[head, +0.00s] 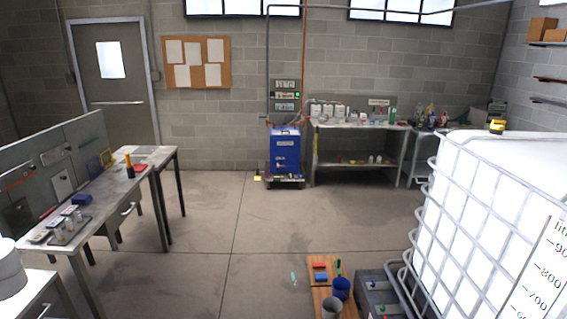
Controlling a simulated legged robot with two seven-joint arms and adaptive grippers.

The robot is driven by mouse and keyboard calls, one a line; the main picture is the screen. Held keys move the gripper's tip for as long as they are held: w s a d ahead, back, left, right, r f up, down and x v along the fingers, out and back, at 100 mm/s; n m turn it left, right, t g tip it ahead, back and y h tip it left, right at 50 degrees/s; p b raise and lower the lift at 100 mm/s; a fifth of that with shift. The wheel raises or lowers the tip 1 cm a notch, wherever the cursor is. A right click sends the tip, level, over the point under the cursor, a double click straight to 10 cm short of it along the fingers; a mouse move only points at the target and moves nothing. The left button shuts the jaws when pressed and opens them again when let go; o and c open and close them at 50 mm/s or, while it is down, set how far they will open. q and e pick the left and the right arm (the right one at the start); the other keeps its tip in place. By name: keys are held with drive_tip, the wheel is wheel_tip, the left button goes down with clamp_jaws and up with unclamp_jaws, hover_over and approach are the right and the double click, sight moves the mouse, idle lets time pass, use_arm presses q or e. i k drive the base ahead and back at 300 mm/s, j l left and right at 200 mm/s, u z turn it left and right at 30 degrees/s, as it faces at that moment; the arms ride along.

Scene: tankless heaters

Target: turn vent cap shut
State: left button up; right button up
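A large white tank (490,190) in a grey metal cage stands at the right and runs out of the picture. A small yellow and black item (497,127) sits on its top near the back edge. It may be the vent cap, but it is too small for me to tell, and I cannot see whether it is turned open or shut. Neither of my grippers is in view.
A blue cabinet unit (285,153) and a workbench (362,127) stand along the back wall. A long table (115,195) is at the left. A wooden board (322,296) with buckets lies before the tank.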

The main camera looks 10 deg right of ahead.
sight(495, 124)
drive_tip(key=i+j, duration=0.95)
drive_tip(key=i+z, duration=0.3)
drive_tip(key=i, duration=4.2)
drive_tip(key=i+z, duration=0.2)
drive_tip(key=i, duration=0.35)
drive_tip(key=i+j+z, duration=0.15)
drive_tip(key=i, duration=0.4)
drive_tip(key=i+j+z, duration=0.2)
drive_tip(key=i, duration=0.35)
drive_tip(key=i+l+z, duration=0.15)
drive_tip(key=z, duration=0.3)
drive_tip(key=i+z, duration=0.65)
drive_tip(key=z, duration=0.25)
drive_tip(key=i+j+z, duration=0.1)
drive_tip(key=i+z, duration=0.15)
drive_tip(key=z, duration=0.25)
drive_tip(key=i+l+z, duration=0.1)
drive_tip(key=i+z, duration=0.3)
drive_tip(key=i, duration=0.3)
drive_tip(key=i+j+z, duration=0.15)
drive_tip(key=i+z, duration=0.25)
drive_tip(key=i, duration=0.3)
